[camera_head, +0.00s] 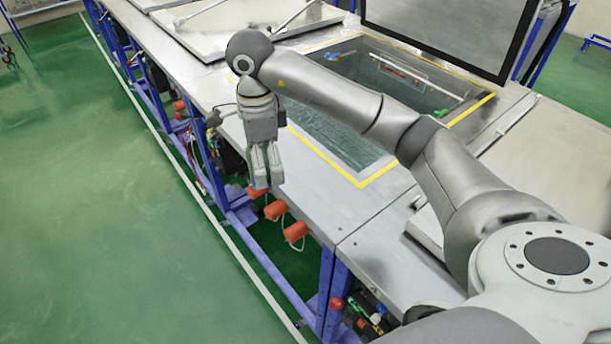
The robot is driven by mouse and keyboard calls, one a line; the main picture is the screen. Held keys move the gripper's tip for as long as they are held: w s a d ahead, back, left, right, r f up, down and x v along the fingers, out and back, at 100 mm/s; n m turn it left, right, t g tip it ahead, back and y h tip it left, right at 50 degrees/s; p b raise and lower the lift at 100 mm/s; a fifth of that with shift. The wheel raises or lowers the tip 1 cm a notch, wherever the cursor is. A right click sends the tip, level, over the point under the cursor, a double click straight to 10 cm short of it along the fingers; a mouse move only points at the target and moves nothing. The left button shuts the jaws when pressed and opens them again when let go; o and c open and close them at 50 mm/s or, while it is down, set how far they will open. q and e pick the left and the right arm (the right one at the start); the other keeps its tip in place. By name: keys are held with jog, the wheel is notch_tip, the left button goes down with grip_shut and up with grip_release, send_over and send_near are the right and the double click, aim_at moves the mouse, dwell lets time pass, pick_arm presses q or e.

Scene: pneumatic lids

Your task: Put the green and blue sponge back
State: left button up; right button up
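The arm that comes in from the right is my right arm. Its gripper (266,182) points down over the front edge of the metal bench, just left of the open tank (322,160). Its fingers look close together, but the angle does not show whether they are shut. I see no sponge in them. A small blue-green item (333,57) lies at the tank's far left corner, and a small green item (440,113) is at its right end. Both are too small to identify as the sponge. My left gripper is out of view.
A yellow border (372,182) surrounds the tank. A dark-framed lid panel (450,32) stands raised behind it. Closed metal lids lie on the left (215,28) and right (550,150). Orange cylinders (295,232) hang below the bench's front edge. The green floor (90,220) is clear.

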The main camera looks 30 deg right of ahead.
jog(key=p, duration=0.2)
send_near(306, 184)
jog(key=a+r, duration=0.2)
jog(key=a, duration=0.2)
jog(key=d+f, duration=0.1)
jog(key=f, duration=0.1)
jog(key=d+f+p, duration=0.1)
jog(key=d+f, duration=0.1)
jog(key=shift+s, duration=0.1)
jog(key=shift+d+f+p, duration=0.25)
jog(key=shift+f+p, duration=0.2)
jog(key=shift+f, duration=0.1)
jog(key=f, duration=0.1)
jog(key=f+p, duration=0.2)
jog(key=shift+d, duration=0.25)
jog(key=shift+f, duration=0.25)
jog(key=shift+f, duration=0.1)
